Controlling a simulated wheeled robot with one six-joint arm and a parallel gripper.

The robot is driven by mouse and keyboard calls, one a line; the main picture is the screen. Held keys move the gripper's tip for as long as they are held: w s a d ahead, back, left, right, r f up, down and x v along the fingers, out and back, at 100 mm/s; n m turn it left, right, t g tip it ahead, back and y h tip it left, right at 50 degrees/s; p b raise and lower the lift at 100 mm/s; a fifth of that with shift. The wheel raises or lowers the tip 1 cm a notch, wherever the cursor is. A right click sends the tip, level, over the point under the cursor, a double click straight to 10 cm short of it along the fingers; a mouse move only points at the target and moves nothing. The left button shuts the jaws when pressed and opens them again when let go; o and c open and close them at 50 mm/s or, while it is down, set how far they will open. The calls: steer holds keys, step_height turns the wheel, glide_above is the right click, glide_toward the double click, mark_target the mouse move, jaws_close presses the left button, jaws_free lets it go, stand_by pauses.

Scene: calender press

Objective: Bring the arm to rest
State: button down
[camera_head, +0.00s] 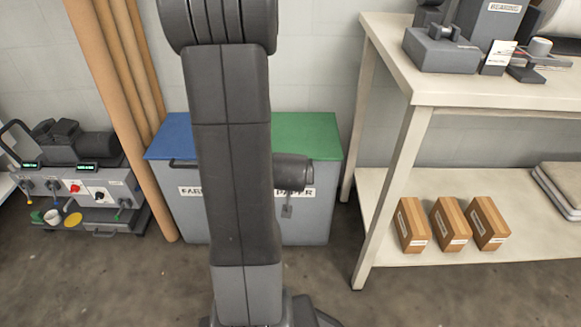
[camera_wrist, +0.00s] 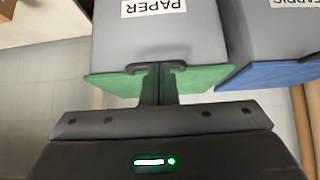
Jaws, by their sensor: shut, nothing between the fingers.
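My arm (camera_head: 230,150) stands upright through the middle of the head view, in front of the two bins. In the wrist view my gripper (camera_wrist: 157,78) is shut, its dark fingers together and nothing seen between them. They point toward the green lid (camera_wrist: 110,82) of the paper bin, close in the picture to its dark handle (camera_wrist: 138,67). I cannot tell whether they touch it. The green lid (camera_head: 305,135) also shows in the head view and looks closed. My fingers cannot be made out clearly there.
The fabric bin's blue lid (camera_head: 170,138) is beside the green one. Brown rolls (camera_head: 110,70) lean at left near a grey machine (camera_head: 85,185). A white workbench (camera_head: 440,85) stands at right, with several boxes (camera_head: 450,222) on its lower shelf. Floor in front is clear.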

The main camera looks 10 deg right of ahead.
steer(key=shift+s+a+r, duration=0.1)
steer(key=shift+s+a, duration=0.15)
steer(key=shift+s, duration=0.65)
steer(key=shift+s+a+r, duration=0.1)
steer(key=shift+s+a, duration=0.1)
steer(key=shift+s, duration=0.65)
steer(key=w+d+f+b, duration=0.2)
steer(key=w+f, duration=0.3)
steer(key=w, duration=0.5)
steer(key=shift+d+b, duration=0.3)
steer(key=shift+b, duration=0.3)
steer(key=shift+f, duration=0.2)
steer(key=shift+r, duration=0.1)
